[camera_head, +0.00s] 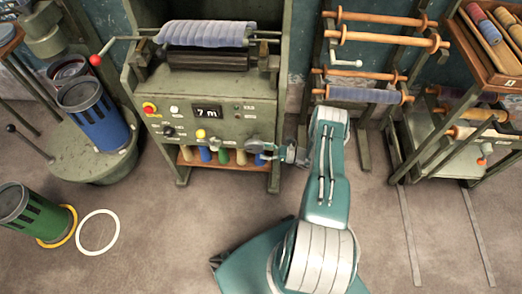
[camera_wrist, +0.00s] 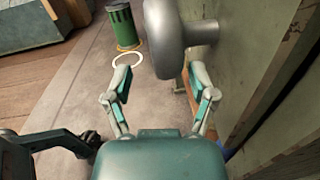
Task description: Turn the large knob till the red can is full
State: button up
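A large grey round knob (camera_wrist: 164,40) on a short shaft sticks out from the green wall in the wrist view. My gripper (camera_wrist: 160,86) is open and empty, with its two fingers apart, and the knob lies ahead of and above the gap between them. In the head view my gripper (camera_head: 266,152) is low in front of the right side of the machine's panel (camera_head: 225,120). The red can (camera_head: 68,69) stands on a round green platform at the left, partly hidden behind the blue can (camera_head: 95,112). Its contents cannot be made out.
The panel's display (camera_head: 208,112) reads "7 m". A green can (camera_head: 32,212) stands on a yellow ring, beside a white ring (camera_head: 98,232) on the floor. Coloured bobbins (camera_head: 222,156) line a shelf under the panel. A rack (camera_head: 365,95) stands right. Floor in front is clear.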

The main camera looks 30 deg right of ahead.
jog(key=v, duration=0.6)
jog(key=shift+d+f, duration=0.35)
jog(key=shift+d, duration=0.05)
dwell(0.3)
